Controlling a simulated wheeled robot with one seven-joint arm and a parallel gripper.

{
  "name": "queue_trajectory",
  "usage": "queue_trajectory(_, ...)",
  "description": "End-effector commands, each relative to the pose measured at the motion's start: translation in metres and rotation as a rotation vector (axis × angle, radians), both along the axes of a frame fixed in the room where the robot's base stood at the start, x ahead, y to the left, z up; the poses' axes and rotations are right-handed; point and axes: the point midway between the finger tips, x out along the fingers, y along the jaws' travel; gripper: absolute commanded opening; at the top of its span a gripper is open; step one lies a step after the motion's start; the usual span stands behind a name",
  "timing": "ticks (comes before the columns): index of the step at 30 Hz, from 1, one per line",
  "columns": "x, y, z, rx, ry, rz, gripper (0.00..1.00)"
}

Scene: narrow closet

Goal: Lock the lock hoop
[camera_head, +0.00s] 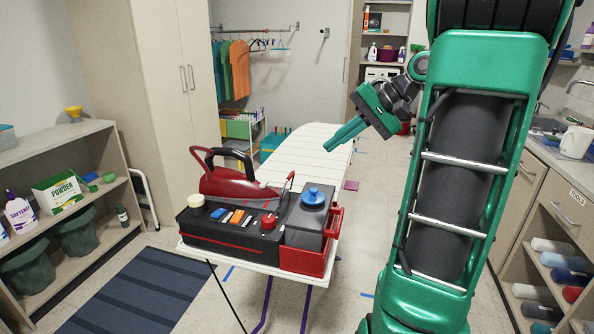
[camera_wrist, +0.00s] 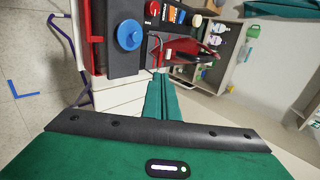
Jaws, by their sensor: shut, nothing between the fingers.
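A red iron (camera_head: 232,182) with a dark handle rests on the black and red steam station (camera_head: 230,238). It also shows in the wrist view (camera_wrist: 205,47). My gripper (camera_head: 330,148) is shut and empty, above the ironing board, to the right of and above the hoop. Its closed fingers show in the wrist view (camera_wrist: 162,76).
The white ironing board (camera_head: 305,148) extends behind the station. A shelf unit (camera_head: 100,150) stands left, a cabinet counter (camera_head: 545,195) right. Red side handles (camera_head: 335,222) stick out from the station's right end. Floor is open between the board and the right cabinets.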

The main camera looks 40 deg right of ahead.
Motion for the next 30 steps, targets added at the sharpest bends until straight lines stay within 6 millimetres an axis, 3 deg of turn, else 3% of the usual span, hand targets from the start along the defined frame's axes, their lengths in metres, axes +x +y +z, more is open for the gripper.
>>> queue_trajectory(18,0.059,0.048,-0.075,0.000,0.002,0.001,0.00)
queue_trajectory(30,0.070,0.056,-0.088,-0.001,0.002,0.001,0.00)
